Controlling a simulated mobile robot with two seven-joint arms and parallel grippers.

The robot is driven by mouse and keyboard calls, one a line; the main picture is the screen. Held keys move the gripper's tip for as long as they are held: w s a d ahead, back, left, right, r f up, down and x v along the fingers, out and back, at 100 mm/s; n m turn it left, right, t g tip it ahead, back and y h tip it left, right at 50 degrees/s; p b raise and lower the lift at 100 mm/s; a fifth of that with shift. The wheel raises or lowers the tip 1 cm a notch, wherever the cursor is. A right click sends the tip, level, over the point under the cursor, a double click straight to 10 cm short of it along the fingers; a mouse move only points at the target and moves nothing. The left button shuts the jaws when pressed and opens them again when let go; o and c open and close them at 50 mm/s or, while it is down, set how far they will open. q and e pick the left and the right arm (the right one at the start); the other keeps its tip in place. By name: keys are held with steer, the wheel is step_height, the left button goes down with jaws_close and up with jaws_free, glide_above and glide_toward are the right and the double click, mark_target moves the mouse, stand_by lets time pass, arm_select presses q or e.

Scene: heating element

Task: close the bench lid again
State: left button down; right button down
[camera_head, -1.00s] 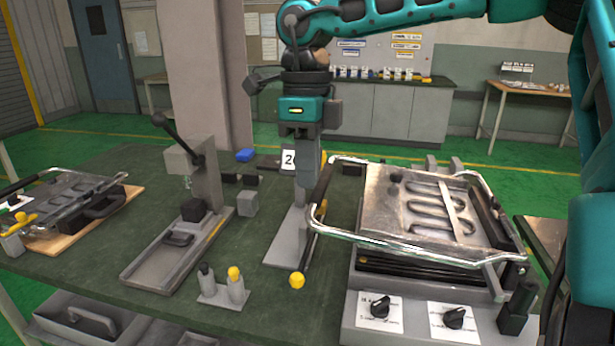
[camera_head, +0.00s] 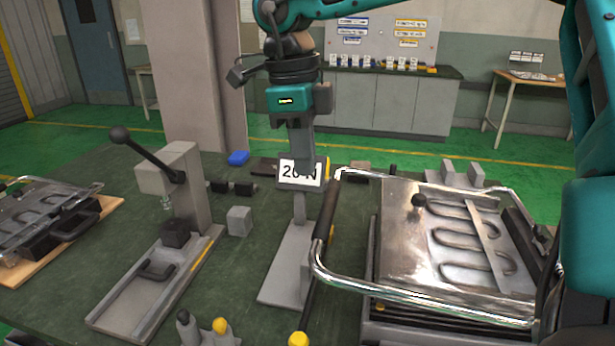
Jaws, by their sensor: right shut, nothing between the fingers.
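On the bench (camera_head: 245,262) at the right stands a metal unit with a flat shiny plate (camera_head: 405,245) and a serpentine heating element (camera_head: 462,240) over it. A bent chrome frame (camera_head: 420,306) with a dark grip bar (camera_head: 325,215) along its left side surrounds the plate. I cannot tell how far this lid-like frame is tilted. My right gripper (camera_head: 303,168) points down, shut and empty, left of the frame. Its fingers overlap a "20 N" sign (camera_head: 288,174) in the picture; I cannot tell whether they touch. My left gripper is out of view.
A lever press (camera_head: 175,200) stands left of centre. A post on a grey base (camera_head: 287,265) stands below the sign.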

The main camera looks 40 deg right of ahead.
mark_target(316, 241)
steer(key=f, duration=0.7)
steer(key=s+f, duration=0.1)
steer(key=f, duration=0.3)
steer(key=shift+d+f, duration=0.1)
steer(key=shift+d, duration=0.3)
steer(key=shift+s+f+p, duration=0.1)
steer(key=shift+f+p, duration=0.2)
steer(key=shift+f, duration=0.35)
